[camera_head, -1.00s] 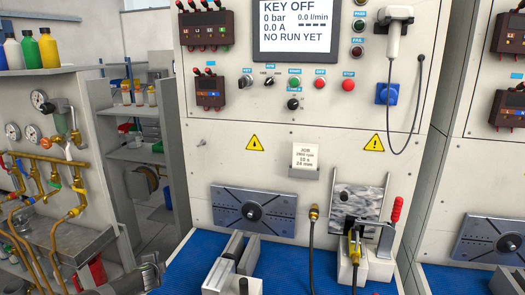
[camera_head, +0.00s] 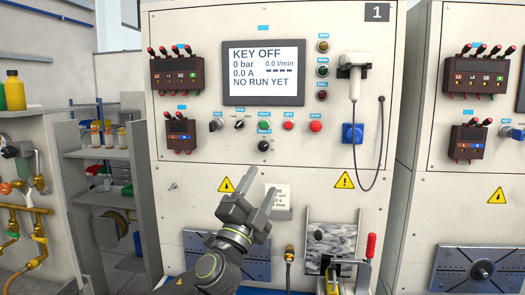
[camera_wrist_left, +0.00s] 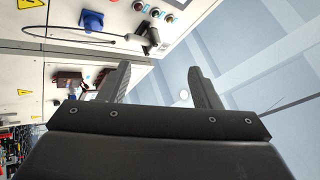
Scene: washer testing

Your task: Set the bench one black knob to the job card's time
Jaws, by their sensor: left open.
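The panel marked 1 (camera_head: 376,12) has two black knobs in the head view. One black knob (camera_head: 239,124) sits between the key switch (camera_head: 214,125) and the green button (camera_head: 264,125). The other black knob (camera_head: 264,146) is below the green button. Their labels are too small to read surely. The job card (camera_head: 282,191) is on the lower panel, partly hidden by my left gripper (camera_head: 254,194). That gripper is open and empty, below the knobs and apart from them. Its spread fingers also show in the left wrist view (camera_wrist_left: 158,82). My right gripper is out of view.
The screen (camera_head: 264,72) reads KEY OFF and NO RUN YET. A red button (camera_head: 315,126) is right of the knobs. A white handheld device (camera_head: 354,72) hangs with a looped cable at right. A red-handled clamp (camera_head: 370,246) stands at lower right. The panel front around the knobs is clear.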

